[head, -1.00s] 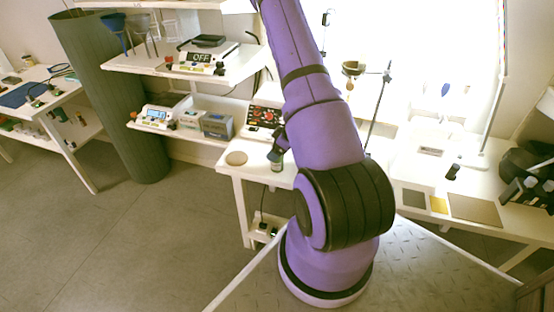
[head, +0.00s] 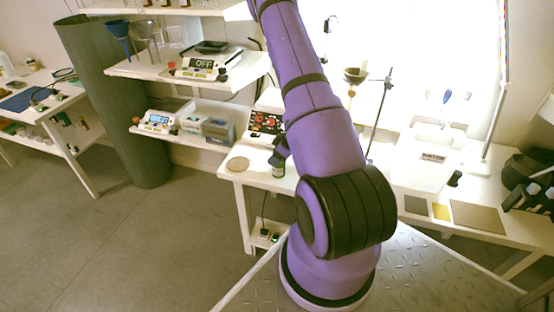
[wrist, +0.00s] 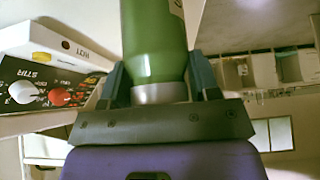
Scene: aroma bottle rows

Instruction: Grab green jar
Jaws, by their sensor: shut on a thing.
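The green jar (wrist: 153,45) fills the top middle of the wrist view, with its silver-grey end (wrist: 160,93) close to my gripper's palm. My gripper (wrist: 160,80) is shut on it, one finger on each side. In the head view the jar (head: 278,170) is small and dark, just below my gripper (head: 280,155), over the left part of the white bench. I cannot tell whether it touches the bench top. A pale label shows in part at the top of the wrist view.
A round disc (head: 238,164) lies on the bench left of the jar. A red-knobbed stirrer (head: 266,122) stands behind it; its panel also shows in the wrist view (wrist: 45,88). Shelves hold devices at left.

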